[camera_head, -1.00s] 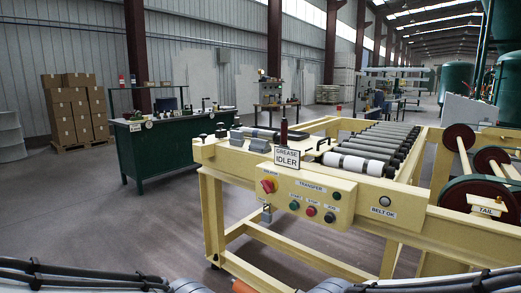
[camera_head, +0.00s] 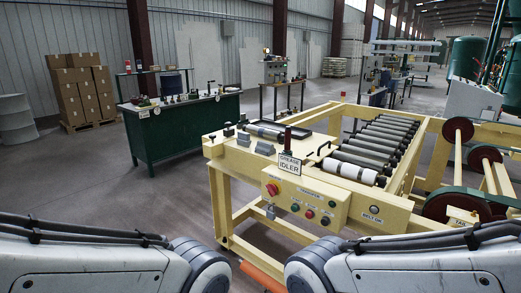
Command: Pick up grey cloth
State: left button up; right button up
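I cannot make out a grey cloth for certain. Two small grey pieces, one left (camera_head: 244,139) and one right (camera_head: 265,148), sit at the front edge of the yellow conveyor frame (camera_head: 232,152); they are too small to tell what they are. A dark tray (camera_head: 290,141) with a grey roller (camera_head: 266,131) lies behind them. My left and right arm links fill the bottom corners. Neither gripper shows, so what they hold is hidden.
The conveyor carries a control panel (camera_head: 305,200), a "GREASE IDLER" sign (camera_head: 289,165) and several rollers. A green workbench (camera_head: 170,140) with small items stands left of it. Boxes (camera_head: 82,98) are stacked far left. Open floor (camera_head: 95,185) lies in front of the bench.

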aim_at(268, 149)
jog(key=u, duration=0.55)
jog(key=k, duration=1.15)
jog(key=u, duration=0.7)
jog(key=i, duration=2.8)
jog(key=z, duration=0.9)
jog(key=i, duration=0.8)
jog(key=z, duration=0.75)
